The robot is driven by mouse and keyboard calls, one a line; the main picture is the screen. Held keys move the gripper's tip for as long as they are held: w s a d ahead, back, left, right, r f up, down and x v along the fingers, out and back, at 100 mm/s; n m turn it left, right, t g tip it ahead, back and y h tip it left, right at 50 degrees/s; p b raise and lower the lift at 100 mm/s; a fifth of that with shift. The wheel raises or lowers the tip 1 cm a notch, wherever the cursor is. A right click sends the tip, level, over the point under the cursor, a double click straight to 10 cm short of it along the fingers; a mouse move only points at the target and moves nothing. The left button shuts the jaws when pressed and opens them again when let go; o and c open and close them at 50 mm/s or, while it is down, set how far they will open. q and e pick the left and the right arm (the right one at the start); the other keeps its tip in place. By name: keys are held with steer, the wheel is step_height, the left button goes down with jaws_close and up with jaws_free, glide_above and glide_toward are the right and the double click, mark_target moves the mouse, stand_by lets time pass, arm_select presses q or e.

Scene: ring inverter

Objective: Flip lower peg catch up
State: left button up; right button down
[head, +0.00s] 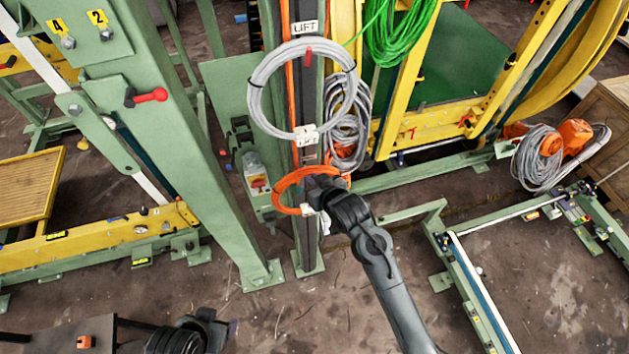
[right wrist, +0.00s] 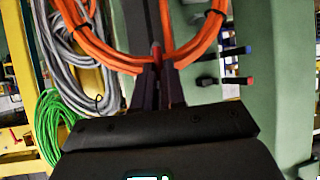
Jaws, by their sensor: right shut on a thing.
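My right gripper (head: 318,183) is at the orange cable coil (head: 279,192) low on the upright post marked LIFT. In the right wrist view the gripper (right wrist: 157,72) has its two fingers close together, shut on a small red peg catch (right wrist: 156,50) between the orange cable strands (right wrist: 190,50). The gripper hides most of the lower peg in the head view. Above it, a grey cable coil (head: 262,105) hangs on an upper peg with a red catch (head: 308,57). My left gripper (head: 212,325) is dark at the bottom left, its fingers unclear.
A grey-green post (head: 170,130) with a red-handled lever (head: 150,96) stands left of the LIFT post. A box with a red knob (head: 256,178) sits beside the coil. Another grey cable bundle (head: 347,130) hangs close on the right.

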stand_by(0.4)
steer(key=c, duration=1.2)
jaws_free()
steer(key=b+v, duration=0.2)
steer(key=v, duration=0.8)
steer(key=shift+s+r, duration=0.2)
steer(key=shift+r, duration=0.1)
steer(key=shift+d, duration=0.15)
